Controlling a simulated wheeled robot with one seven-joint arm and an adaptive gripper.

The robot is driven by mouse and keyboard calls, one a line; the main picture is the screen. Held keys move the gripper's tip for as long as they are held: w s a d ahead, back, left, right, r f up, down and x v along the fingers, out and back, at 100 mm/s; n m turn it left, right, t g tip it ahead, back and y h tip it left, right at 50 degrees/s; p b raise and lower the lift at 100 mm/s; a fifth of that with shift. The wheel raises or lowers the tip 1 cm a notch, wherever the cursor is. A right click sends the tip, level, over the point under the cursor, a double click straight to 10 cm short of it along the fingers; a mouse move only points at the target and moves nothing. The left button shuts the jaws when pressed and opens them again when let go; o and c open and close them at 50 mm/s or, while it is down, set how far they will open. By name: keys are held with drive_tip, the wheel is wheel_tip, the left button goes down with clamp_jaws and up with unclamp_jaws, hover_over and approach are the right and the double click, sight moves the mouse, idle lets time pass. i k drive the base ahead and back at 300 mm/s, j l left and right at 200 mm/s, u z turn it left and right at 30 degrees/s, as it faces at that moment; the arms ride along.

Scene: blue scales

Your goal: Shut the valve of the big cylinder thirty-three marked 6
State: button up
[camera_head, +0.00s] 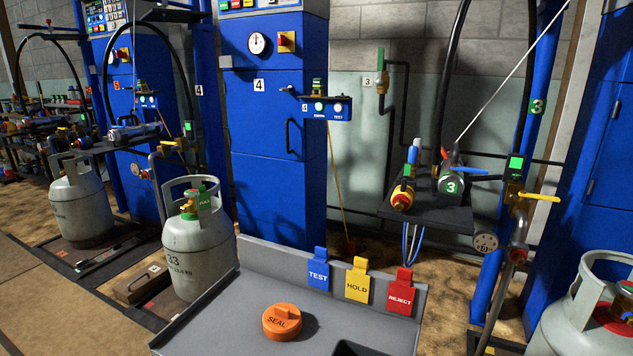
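A grey gas cylinder (198,262) with "33" on its side stands upright on a low platform at centre left. Another grey cylinder (85,205) stands further left. A third cylinder (575,325) with a red band is cut off at the right edge. My gripper is not in view.
A grey tray (228,318) with an orange "SEAL" puck (282,322) and TEST, HOLD and REJECT tags (357,280) is in front. Blue cabinet 4 (265,155) stands behind. Station 3's shelf (425,212) and yellow-handled valve (538,197) are at right. A wooden box (140,286) lies beside cylinder 33.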

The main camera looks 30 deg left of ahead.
sight(190, 193)
drive_tip(key=j+u, duration=0.35)
drive_tip(key=i+j+u, duration=0.1)
drive_tip(key=j+u, duration=0.45)
drive_tip(key=u, duration=0.2)
drive_tip(key=i+j, duration=0.15)
drive_tip(key=j, duration=0.15)
drive_tip(key=i+j, duration=0.2)
drive_tip(key=j, duration=0.15)
drive_tip(key=i+j, duration=0.15)
drive_tip(key=j, duration=0.15)
drive_tip(key=i+j, duration=0.2)
drive_tip(key=j, duration=0.15)
